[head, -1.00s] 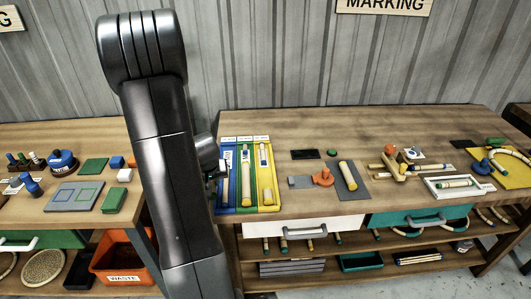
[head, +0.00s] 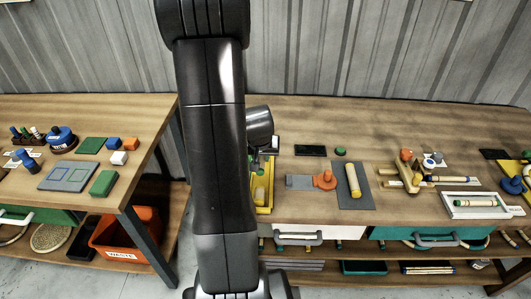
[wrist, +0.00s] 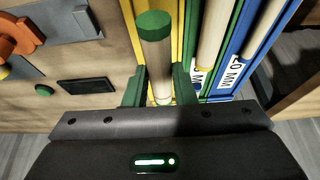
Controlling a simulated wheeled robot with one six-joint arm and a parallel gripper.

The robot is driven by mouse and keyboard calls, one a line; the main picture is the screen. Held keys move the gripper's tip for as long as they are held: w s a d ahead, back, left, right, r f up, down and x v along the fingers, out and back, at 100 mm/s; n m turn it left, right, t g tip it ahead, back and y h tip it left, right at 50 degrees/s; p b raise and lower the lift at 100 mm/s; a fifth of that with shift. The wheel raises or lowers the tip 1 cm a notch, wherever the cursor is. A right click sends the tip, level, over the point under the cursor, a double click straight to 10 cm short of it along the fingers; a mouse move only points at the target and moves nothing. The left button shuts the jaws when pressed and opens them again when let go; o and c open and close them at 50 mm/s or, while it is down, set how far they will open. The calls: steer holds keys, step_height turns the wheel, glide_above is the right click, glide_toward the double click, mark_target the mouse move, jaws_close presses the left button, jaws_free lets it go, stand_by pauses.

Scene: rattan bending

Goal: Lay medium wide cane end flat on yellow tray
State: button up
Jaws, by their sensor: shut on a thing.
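A pale cane with a green end (wrist: 155,55) stands between the two green fingers of my gripper (wrist: 158,90) in the wrist view. The gripper is shut on it. I cannot tell whether the cane touches the tray. In the head view the yellow tray (head: 262,207) shows at the right of my arm, partly hidden. My gripper (head: 266,152) is small there, above the tray's far part, and the held cane is not clear.
Green and blue trays (wrist: 243,65) with canes lie beside the yellow one; my arm hides them in the head view. An orange clamp (head: 325,180), a black block (head: 310,150) and a grey plate with a cane (head: 350,198) lie to the right. Bare tabletop is behind.

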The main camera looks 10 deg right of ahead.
mark_target(261, 177)
steer(key=shift+f+b, duration=2.55)
steer(key=shift+f, duration=0.65)
steer(key=o, duration=1)
steer(key=shift+o, duration=0.2)
steer(key=shift+r, duration=0.1)
steer(key=v, duration=1.3)
steer(key=shift+s+r, duration=0.1)
steer(key=shift+r, duration=0.25)
